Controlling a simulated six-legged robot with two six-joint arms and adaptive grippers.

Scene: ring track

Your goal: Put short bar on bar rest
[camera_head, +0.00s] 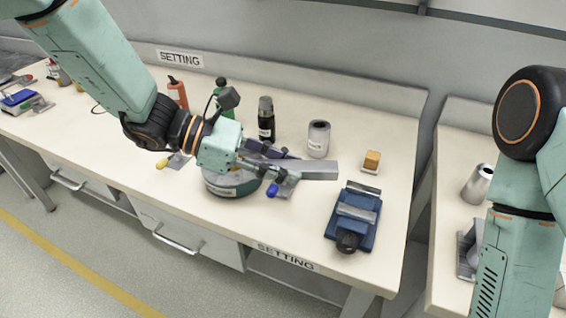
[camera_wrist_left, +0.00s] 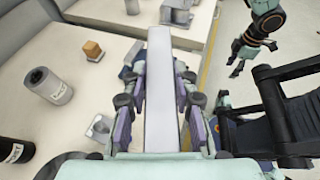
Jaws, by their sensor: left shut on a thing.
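My left gripper (camera_head: 285,160) is shut on a plain grey short bar (camera_head: 318,170) and holds it above the bench. In the left wrist view the short bar (camera_wrist_left: 160,95) runs straight out between the fingers. Two grey metal holders show: a small bracket (camera_head: 288,187) on the bench below the gripper, and a larger stand (camera_head: 467,250) on the right-hand table, partly hidden by my right arm. I cannot tell which is the bar rest. My right gripper (camera_wrist_left: 252,58) shows small in the left wrist view, with its dark fingers apart and nothing between them.
A blue vise (camera_head: 353,217) sits near the bench's right front, close to the bar's end. A round turntable (camera_head: 230,183) is under the gripper. A grey canister (camera_head: 319,139), a black bottle (camera_head: 266,120) and an orange block (camera_head: 372,160) stand behind. A gap separates the two tables.

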